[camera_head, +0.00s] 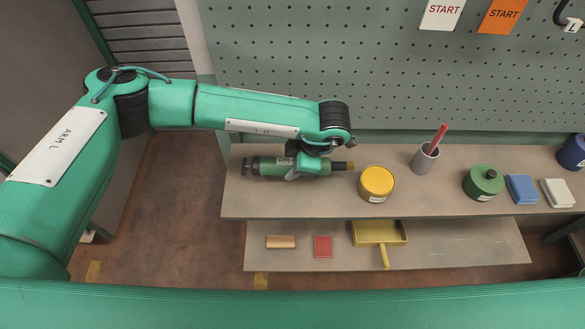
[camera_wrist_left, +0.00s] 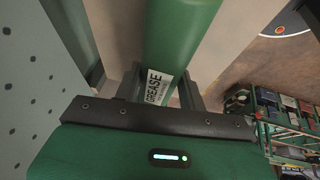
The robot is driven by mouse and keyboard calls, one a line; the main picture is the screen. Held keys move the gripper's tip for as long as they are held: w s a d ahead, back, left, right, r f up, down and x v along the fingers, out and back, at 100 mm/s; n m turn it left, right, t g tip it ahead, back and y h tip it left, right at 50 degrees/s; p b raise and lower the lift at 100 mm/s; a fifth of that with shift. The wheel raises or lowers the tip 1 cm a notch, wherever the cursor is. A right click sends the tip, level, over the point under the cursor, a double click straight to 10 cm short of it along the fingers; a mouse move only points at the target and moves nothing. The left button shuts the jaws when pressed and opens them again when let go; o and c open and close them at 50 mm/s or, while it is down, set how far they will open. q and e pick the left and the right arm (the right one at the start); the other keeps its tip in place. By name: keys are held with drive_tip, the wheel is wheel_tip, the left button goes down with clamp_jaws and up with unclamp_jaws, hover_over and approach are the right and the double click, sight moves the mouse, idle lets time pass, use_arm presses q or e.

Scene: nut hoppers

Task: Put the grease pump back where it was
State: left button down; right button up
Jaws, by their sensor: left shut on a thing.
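The grease pump (camera_head: 264,166) is a dark green cylinder with a black end at the left and a brass-coloured tip at the right. It lies sideways over the left part of the upper shelf (camera_head: 320,205). I cannot tell whether it touches the shelf. My left gripper (camera_head: 297,171) is closed around its middle. In the left wrist view the pump (camera_wrist_left: 180,35) runs between the fingers, with a white label reading GREASE. My right gripper does not show.
Right of the pump stand a yellow tin (camera_head: 376,183), a grey cup (camera_head: 424,160) with a red stick, a green round container (camera_head: 483,181), and blue (camera_head: 521,189) and white (camera_head: 557,193) blocks. The lower shelf holds a yellow dustpan (camera_head: 379,234). A pegboard (camera_head: 330,70) rises behind.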

use_arm(q)
wheel_tip(320, 180, down, 4)
drive_tip(key=shift+f+p, duration=0.1)
drive_tip(key=shift+p, duration=0.7)
drive_tip(key=shift+f, duration=0.15)
drive_tip(key=c, duration=1.3)
unclamp_jaws()
drive_tip(key=shift+f, duration=0.1)
drive_tip(key=o, duration=0.5)
